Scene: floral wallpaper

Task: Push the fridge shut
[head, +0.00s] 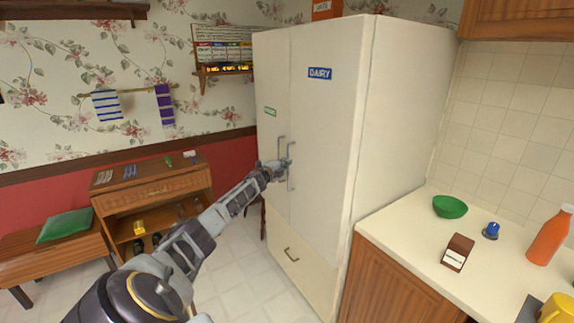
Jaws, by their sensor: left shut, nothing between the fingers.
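The fridge (327,130) is tall and cream white, with two upper doors side by side and a drawer (303,272) below. A blue "DAIRY" label is on the right door and a green label on the left door. Both doors look flush with the front, with no gap that I can make out. My left gripper (284,167) is shut and empty, at the door handles (291,180) near the middle of the front. I cannot tell whether it touches them. My right gripper is not in view.
A wooden counter (400,225) stands right of the fridge, with a green bowl (450,207), a brown box (457,252) and an orange bottle (550,237). A wooden cabinet (150,195) and a bench (50,250) stand at the left wall. Tiled floor shows before the fridge.

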